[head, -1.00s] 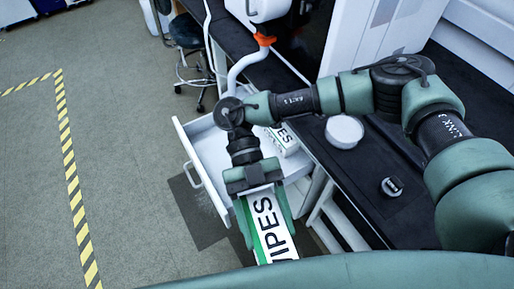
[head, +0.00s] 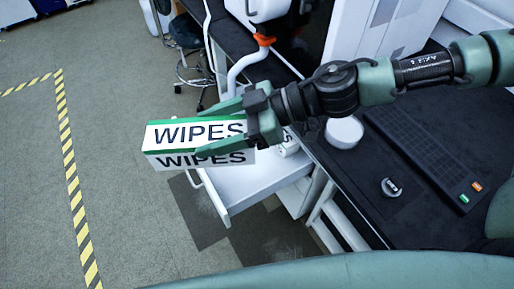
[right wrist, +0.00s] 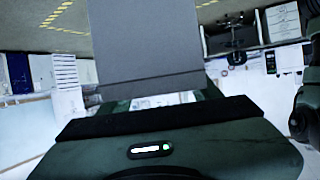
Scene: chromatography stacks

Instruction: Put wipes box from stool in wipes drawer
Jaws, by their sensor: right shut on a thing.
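The wipes box (head: 172,161), white with a green edge and black WIPES lettering, is held level in my right gripper (head: 222,129) in the head view. The fingers are shut on the box's right part. In the right wrist view the box shows as a plain grey block (right wrist: 147,40) beyond the gripper. The open white drawer (head: 262,187) lies below and to the right of the box, partly hidden by box and gripper. My left gripper and the stool under the task's box are not in view.
The dark bench (head: 345,180) right of the drawer bears a round white lid-like thing (head: 344,132), a small round device (head: 391,187) and a flat black panel with buttons (head: 430,160). A stool (head: 190,65) stands behind. The floor at left is clear.

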